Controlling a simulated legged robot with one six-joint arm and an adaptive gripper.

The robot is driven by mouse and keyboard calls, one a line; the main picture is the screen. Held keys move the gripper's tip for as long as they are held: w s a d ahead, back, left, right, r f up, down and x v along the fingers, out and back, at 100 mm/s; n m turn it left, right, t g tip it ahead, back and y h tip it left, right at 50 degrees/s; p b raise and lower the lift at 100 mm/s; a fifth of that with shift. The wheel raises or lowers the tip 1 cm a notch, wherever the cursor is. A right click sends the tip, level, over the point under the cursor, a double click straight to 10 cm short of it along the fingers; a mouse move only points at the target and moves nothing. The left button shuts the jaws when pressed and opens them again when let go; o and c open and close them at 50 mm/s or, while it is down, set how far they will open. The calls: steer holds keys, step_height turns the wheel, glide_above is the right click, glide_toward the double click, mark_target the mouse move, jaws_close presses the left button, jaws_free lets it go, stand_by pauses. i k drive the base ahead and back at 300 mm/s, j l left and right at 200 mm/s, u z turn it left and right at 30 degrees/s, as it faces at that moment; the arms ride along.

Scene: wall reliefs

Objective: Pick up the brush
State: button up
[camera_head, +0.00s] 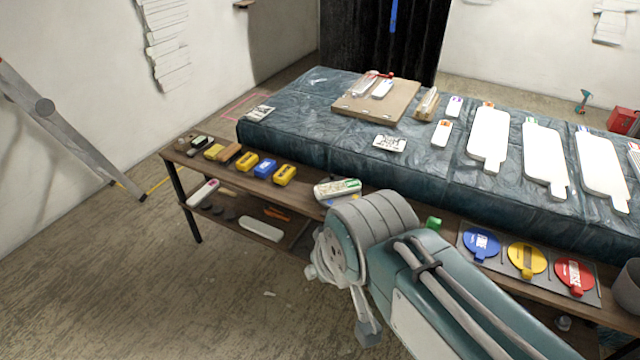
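I cannot tell for sure which thing is the brush. A row of small blocks lies on the left end of the narrow wooden bench: a dark and pale block (200,142), a brown block (229,153), yellow blocks (285,175) and a blue block (265,168). A white, green-marked case (338,189) lies to their right. On the lower shelf are a white and pink piece (203,193), an orange tool (277,214) and a white slab (262,229). My gripper (325,258) is partly hidden behind my folded arm, low before the bench; its fingers are unclear.
The wooden bench (185,158) runs along a table with a blue-green cover (300,125). That table bears a board (380,103) and white paddle shapes (545,155). Blue, yellow and red discs (527,258) lie at right. A ladder (70,130) leans at left. The left floor is mostly clear.

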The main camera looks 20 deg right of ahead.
mark_target(229, 155)
steer(key=i+j+z, duration=0.3)
steer(key=i+j, duration=0.55)
steer(key=i, duration=0.4)
steer(key=i+j+z, duration=0.3)
steer(key=i+j, duration=0.8)
